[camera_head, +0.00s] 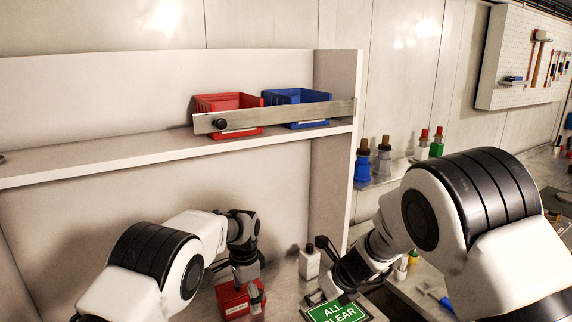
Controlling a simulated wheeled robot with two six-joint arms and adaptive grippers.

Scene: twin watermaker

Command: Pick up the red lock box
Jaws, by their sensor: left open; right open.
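A red box with a white label (231,301), which looks like the lock box, sits on the lower surface at the bottom centre. My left gripper (248,288) is open and points down right at the box. One finger shows in front of the box's right side; the other finger is hidden, and I cannot tell whether it touches. My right gripper (318,280) is open beside a green "ALL CLEAR" sign (345,312), to the right of the box.
A white bottle with a dark cap (309,264) stands between the grippers. A shelf (95,160) above holds a red bin (222,103) and a blue bin (296,96) behind a metal bar (275,115).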

